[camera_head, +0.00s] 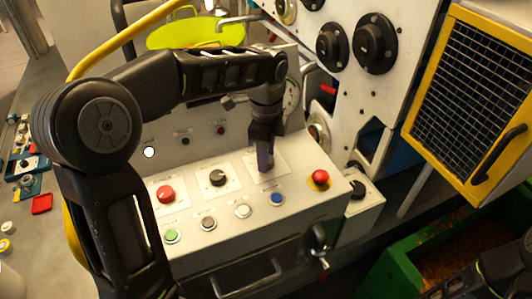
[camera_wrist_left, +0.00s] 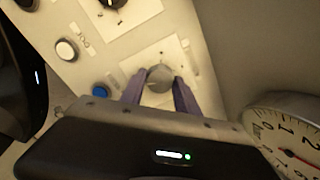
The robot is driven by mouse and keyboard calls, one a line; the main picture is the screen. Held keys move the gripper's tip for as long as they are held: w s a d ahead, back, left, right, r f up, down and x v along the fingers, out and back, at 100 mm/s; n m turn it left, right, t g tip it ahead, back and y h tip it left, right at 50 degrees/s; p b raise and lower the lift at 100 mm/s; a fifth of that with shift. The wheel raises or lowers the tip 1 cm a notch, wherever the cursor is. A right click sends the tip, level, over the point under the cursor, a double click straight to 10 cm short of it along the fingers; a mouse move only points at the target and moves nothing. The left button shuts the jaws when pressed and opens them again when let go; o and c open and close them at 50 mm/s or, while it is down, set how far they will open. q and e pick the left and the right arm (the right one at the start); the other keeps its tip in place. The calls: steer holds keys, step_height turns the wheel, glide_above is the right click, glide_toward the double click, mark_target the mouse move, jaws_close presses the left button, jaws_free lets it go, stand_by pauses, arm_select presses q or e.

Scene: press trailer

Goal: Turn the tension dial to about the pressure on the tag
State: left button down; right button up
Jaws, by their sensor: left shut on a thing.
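The tension dial is a grey round knob (camera_wrist_left: 160,78) on a white plate with tick marks in the left wrist view. My left gripper (camera_wrist_left: 160,92) has its two purple fingers on either side of it, shut on it. In the head view my left gripper (camera_head: 265,160) points down at the panel and hides the dial. A white round gauge (camera_wrist_left: 290,135) with numerals and a red needle is partly cut off in the left wrist view; it also shows behind my wrist in the head view (camera_head: 292,97). I cannot read a pressure tag. My right gripper's fingers are not visible.
The panel has a red button (camera_head: 165,193), a black selector knob (camera_head: 217,177), a green button (camera_head: 172,236), a blue button (camera_head: 276,198) and a red emergency button (camera_head: 320,177) close by. A yellow-framed mesh guard (camera_head: 470,95) and green bin (camera_head: 400,270) are at right.

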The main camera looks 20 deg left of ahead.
arm_select(q)
steer(key=m, duration=0.3)
steer(key=shift+r+m, duration=0.1)
steer(key=shift+m, duration=0.3)
steer(key=shift+m+p, duration=0.5)
steer(key=shift+m, duration=1.5)
steer(key=c, duration=0.9)
jaws_free()
step_height(320, 180, up, 8)
steer(key=shift+f, duration=0.15)
steer(key=shift+f, duration=0.1)
